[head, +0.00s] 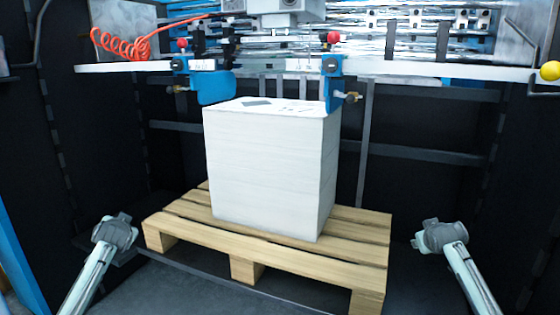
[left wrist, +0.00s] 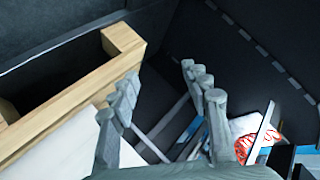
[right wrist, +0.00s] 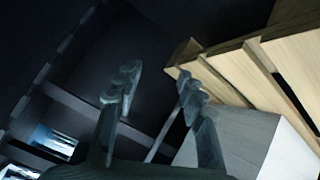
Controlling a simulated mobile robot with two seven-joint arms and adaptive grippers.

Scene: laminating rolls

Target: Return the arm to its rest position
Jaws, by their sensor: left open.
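My left arm (head: 90,275) comes in from the lower left of the head view and ends left of the wooden pallet (head: 378,254). In the left wrist view, the fingers of my left gripper (left wrist: 158,80) are spread apart with nothing between them. My right arm (head: 468,272) comes in from the lower right and ends right of the pallet. In the right wrist view, the fingers of my right gripper (right wrist: 157,76) are also apart and empty. Both arm ends are clear of the pallet and its load in the head view.
A tall white block-shaped stack (head: 265,170) stands on the pallet. Above it runs a white crossbar (head: 430,68) with blue clamps (head: 333,82) near the stack's top. A coiled red hose (head: 120,45) hangs at upper left. Dark walls enclose both sides.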

